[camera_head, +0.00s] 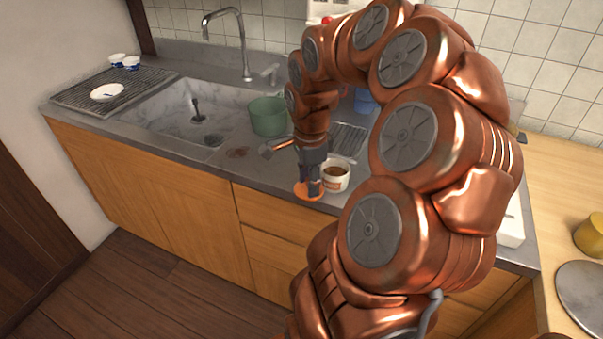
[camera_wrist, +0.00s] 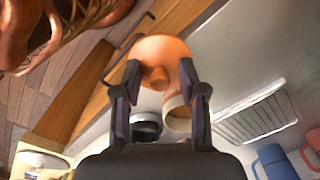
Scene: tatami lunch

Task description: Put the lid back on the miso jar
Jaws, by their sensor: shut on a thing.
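The orange lid (camera_head: 301,191) is a flat disc with a small knob, and it also shows in the wrist view (camera_wrist: 160,48). My gripper (camera_head: 313,186) is shut on the lid's knob, between the two fingertips in the wrist view (camera_wrist: 159,77). The miso jar (camera_head: 337,184) is white, open and upright on the counter, with brown miso in it. It is just right of the lid and gripper in the head view, and partly shows behind the right finger in the wrist view (camera_wrist: 177,117). I cannot tell how far the lid is above the counter.
A green pot (camera_head: 268,116) stands behind, beside the sink (camera_head: 170,112). A drying rack with a white dish (camera_head: 106,92) and small cups is at the far left. A blue cup (camera_head: 365,102) stands behind my arm. The counter's front edge is close to the lid.

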